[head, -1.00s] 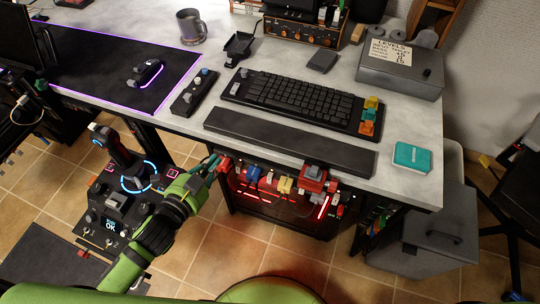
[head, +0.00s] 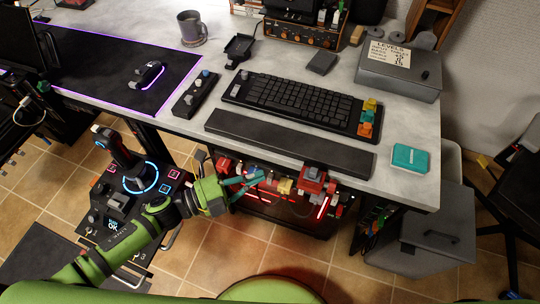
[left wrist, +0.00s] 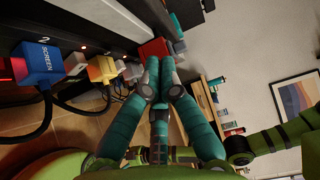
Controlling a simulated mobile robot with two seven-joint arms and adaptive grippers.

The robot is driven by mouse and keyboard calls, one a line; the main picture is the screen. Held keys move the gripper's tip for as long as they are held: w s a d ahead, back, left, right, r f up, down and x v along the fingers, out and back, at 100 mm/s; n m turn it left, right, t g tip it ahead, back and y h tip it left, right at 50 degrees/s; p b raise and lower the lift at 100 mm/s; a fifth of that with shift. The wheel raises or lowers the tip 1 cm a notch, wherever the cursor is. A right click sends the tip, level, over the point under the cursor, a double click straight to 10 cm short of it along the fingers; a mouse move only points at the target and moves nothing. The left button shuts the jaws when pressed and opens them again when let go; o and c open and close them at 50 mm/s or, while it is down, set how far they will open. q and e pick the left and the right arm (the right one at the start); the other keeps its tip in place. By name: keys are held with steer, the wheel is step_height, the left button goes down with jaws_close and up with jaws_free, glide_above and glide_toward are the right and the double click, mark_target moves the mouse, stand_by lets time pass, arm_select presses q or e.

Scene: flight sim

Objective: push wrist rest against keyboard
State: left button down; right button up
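The wrist rest (head: 290,144) is a long dark bar lying along the front edge of the desk. The black keyboard (head: 292,104) lies behind it, with a strip of grey desktop visible between them. My left gripper (head: 255,175) is below and in front of the desk edge, under the left-middle part of the wrist rest, and not touching it. In the left wrist view its teal fingers (left wrist: 160,68) come together at the tips with nothing seen held. My right gripper is in neither view.
Several coloured plugs, including a blue one (left wrist: 40,62) and a red block (head: 312,178), stick out below the desk edge near my left gripper. A button box (head: 195,95) stands left of the keyboard. A teal box (head: 410,158) lies to the right.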

mark_target(279, 151)
arm_select(q)
steer(key=w+d, duration=0.2)
steer(key=w, duration=0.1)
steer(key=w+d, duration=0.1)
steer(key=shift+w+d+p, duration=0.25)
steer(key=shift+w+p, duration=0.05)
steer(key=shift+w, duration=0.2)
steer(key=shift+w+d+b, duration=0.25)
steer(key=shift+w+b, duration=0.25)
steer(key=shift+w, duration=0.25)
steer(key=shift+w+d, duration=0.2)
steer(key=shift+w, duration=0.2)
steer(key=shift+s+a, duration=0.1)
